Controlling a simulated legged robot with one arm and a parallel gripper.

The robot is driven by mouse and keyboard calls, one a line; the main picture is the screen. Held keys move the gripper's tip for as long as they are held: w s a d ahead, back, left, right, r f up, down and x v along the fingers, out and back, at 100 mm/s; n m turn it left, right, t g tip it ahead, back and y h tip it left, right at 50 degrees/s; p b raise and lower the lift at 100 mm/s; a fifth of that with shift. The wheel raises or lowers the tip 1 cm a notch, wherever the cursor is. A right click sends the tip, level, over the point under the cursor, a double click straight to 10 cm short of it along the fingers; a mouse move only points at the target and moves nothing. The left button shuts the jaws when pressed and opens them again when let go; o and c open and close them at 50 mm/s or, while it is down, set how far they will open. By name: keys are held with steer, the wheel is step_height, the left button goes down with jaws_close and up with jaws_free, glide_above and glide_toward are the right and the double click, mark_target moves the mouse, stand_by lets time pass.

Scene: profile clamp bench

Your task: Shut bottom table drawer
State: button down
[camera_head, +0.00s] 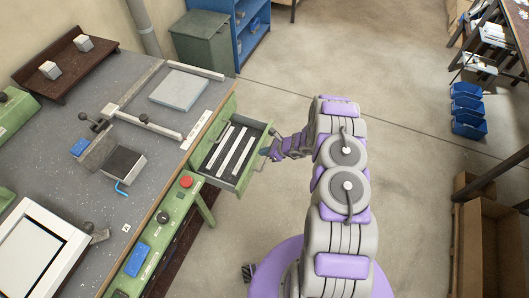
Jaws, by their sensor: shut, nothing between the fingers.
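A green table drawer (254,178) is pulled out from the right side of the grey-topped workbench (130,210). Its dark inside holds several light strips (239,150). Whether it is the bottom drawer, I cannot tell, as the table's side below it is largely hidden. My gripper (268,152) is shut and empty, at the outer right face of the drawer near a handle. It looks very close to the face; I cannot tell whether it touches.
On the bench are a grey plate (180,89), clamp parts and a white-framed screen (36,252). A red button (186,181) sits on the green front edge. A grey bin (203,45) and blue shelf (250,30) stand behind. Floor to the right is clear up to the blue bins (468,112).

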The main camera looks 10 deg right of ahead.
stand_by(0.3)
steer(key=w+a, duration=0.3)
steer(key=a, duration=0.1)
steer(key=w+a, duration=0.3)
steer(key=a, duration=0.2)
steer(key=w+a+b, duration=0.1)
steer(key=w+a, duration=0.2)
steer(key=a, duration=0.1)
steer(key=shift+w+a, duration=0.15)
steer(key=shift+w, duration=0.1)
